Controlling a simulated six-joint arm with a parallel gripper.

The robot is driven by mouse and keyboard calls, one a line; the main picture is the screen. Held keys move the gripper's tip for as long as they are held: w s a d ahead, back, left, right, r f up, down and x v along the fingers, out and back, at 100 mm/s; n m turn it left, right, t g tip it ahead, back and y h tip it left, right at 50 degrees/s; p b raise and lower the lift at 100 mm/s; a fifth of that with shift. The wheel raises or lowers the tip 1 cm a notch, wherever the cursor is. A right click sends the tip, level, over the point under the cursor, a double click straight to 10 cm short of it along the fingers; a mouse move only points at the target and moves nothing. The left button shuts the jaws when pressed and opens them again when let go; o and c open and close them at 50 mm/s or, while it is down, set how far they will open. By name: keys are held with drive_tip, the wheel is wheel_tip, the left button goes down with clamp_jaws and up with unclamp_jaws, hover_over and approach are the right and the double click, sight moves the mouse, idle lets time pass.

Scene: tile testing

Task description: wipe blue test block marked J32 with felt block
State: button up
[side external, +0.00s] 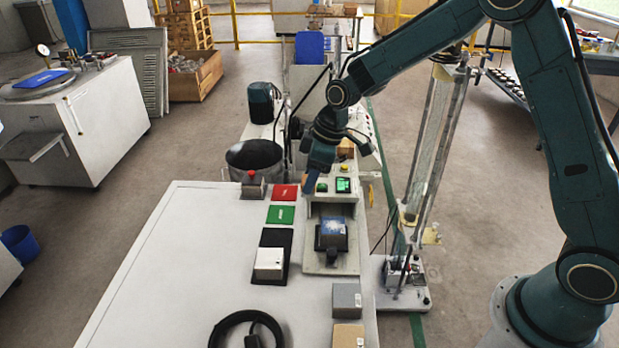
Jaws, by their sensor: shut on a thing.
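My gripper (318,165) is above the back end of the bench, beside the testing machine, pointing down and left. It is shut on a small dark blue thing with a brownish edge (311,183). Its marking cannot be read, and the jaws partly hide it. A blue block with pale specks on its top (333,227) sits in a dark holder on the machine's bed, below and right of my gripper and apart from it. No J32 mark is readable on it. A white block (268,260) lies on a black pad (274,238). I cannot tell which piece is felt.
A red pad (284,191) and a green pad (280,215) lie left of the machine (330,263). A grey block (347,299), a tan block (348,335) and a coiled black cable (226,326) are in front. A dark pot (254,160) stands behind. The table's left side (180,260) is clear.

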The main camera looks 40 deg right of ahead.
drive_tip(key=s, duration=0.1)
drive_tip(key=s+d+f, duration=0.1)
drive_tip(key=s+d, duration=0.1)
drive_tip(key=shift+s+d+f, duration=0.2)
drive_tip(key=shift+s+f, duration=0.15)
drive_tip(key=shift+f, duration=0.05)
drive_tip(key=shift+f, duration=0.1)
